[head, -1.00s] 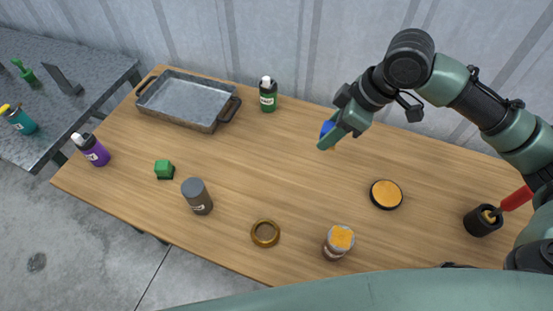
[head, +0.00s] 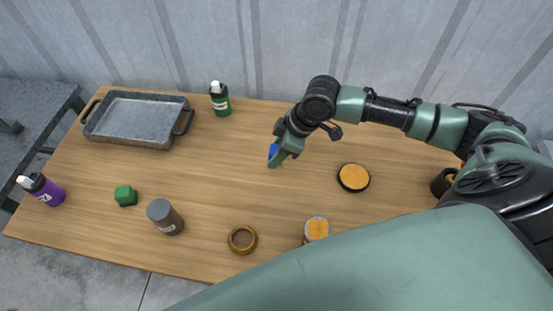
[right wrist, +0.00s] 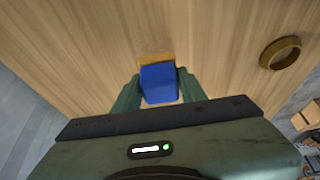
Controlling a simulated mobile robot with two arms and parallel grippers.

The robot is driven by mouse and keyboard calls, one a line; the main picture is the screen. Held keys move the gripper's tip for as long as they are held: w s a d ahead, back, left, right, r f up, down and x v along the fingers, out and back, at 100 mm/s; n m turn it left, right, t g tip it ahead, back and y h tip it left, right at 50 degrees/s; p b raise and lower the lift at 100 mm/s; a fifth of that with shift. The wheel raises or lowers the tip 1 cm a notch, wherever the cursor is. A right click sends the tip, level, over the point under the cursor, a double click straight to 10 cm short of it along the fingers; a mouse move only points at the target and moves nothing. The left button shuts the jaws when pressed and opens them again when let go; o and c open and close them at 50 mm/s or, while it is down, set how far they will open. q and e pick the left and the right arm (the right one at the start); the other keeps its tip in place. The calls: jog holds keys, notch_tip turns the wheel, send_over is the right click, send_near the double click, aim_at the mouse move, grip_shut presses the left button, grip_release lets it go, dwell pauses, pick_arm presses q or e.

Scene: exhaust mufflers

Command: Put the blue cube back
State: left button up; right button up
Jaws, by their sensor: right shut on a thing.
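The blue cube (head: 273,151) is between the fingers of my right gripper (head: 277,157), over the middle of the wooden table (head: 215,180). In the right wrist view the blue cube (right wrist: 158,84) sits between the two green fingers, with an orange-brown strip at its far side. My right gripper is shut on it. The fingers hide part of the cube in the head view. Whether the cube touches the table is hard to tell. My left gripper is not in view.
A metal pan (head: 138,118), green-labelled bottle (head: 220,99), purple bottle (head: 44,190), green cube (head: 126,196), grey canister (head: 165,217), brass ring (head: 242,239), orange-topped jar (head: 316,229) and orange-topped disc (head: 353,177) stand around it.

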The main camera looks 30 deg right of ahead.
aim_at(277, 169)
jog(key=shift+f, duration=2.25)
jog(key=o, duration=1.3)
jog(key=shift+f, duration=0.15)
jog(key=b+v, duration=0.1)
jog(key=v, duration=1.1)
